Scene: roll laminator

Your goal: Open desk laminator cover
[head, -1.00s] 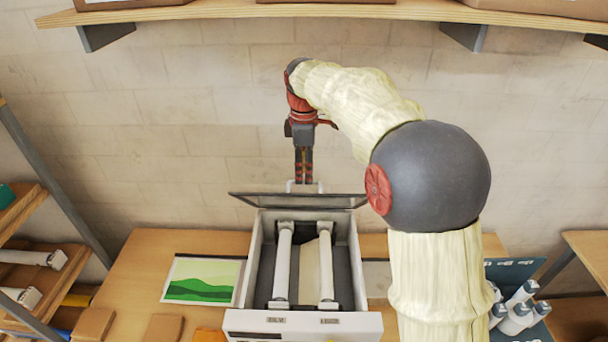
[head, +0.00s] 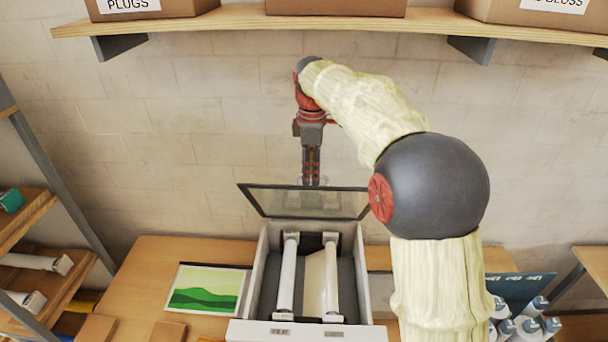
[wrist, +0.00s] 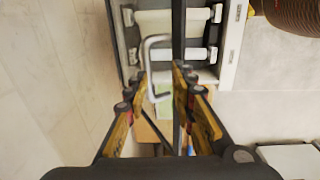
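The desk laminator (head: 255,290) stands on the wooden table with its top open, showing two white rollers (head: 287,275) inside. Its dark tinted cover (head: 270,200) is raised at the back edge, leaning up and back, with its inner face visible. My gripper (head: 311,183) is just behind the cover's upper edge, pointing down, and the cover partly hides its fingertips. In the wrist view, a metal loop handle (wrist: 148,60) lies between my gripper's fingers (wrist: 162,80), which are apart. Whether either finger touches the handle is unclear.
A green landscape picture (head: 205,290) lies left of the laminator. A wall shelf (head: 240,22) with boxes runs above my arm. Side racks (head: 40,260) stand at left, and a blue holder (head: 520,290) with white rolls is at right. The brick wall is close behind.

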